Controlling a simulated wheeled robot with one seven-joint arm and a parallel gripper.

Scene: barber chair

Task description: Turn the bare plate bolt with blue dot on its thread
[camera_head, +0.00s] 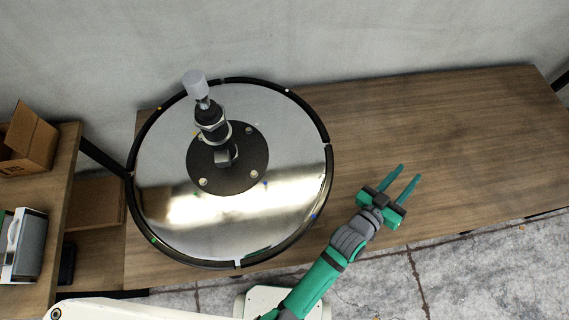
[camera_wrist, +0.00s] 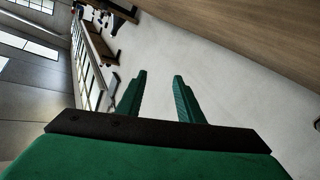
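A round black plate (camera_head: 235,182) is fixed at the middle of a large shiny disc with a dark rim. Small pale bolts sit near the plate's edge. The front right bolt (camera_head: 254,174) has a small blue mark (camera_head: 266,184) just beyond it, at the plate's edge. Whether that mark lies on a bolt thread is too small to tell. The front left bolt (camera_head: 203,182) and the back right bolt (camera_head: 249,129) also show. My gripper (camera_head: 409,172) is open and empty, right of the disc and apart from it. Its two green fingers stand apart in the wrist view (camera_wrist: 159,76).
A dark post with a grey cap (camera_head: 195,84) rises from the plate and hides part of it. The disc (camera_head: 290,135) lies on a wooden table (camera_head: 470,130), clear to the right. A cardboard box (camera_head: 32,135) stands at left. The rim has coloured dots, one blue (camera_head: 313,216).

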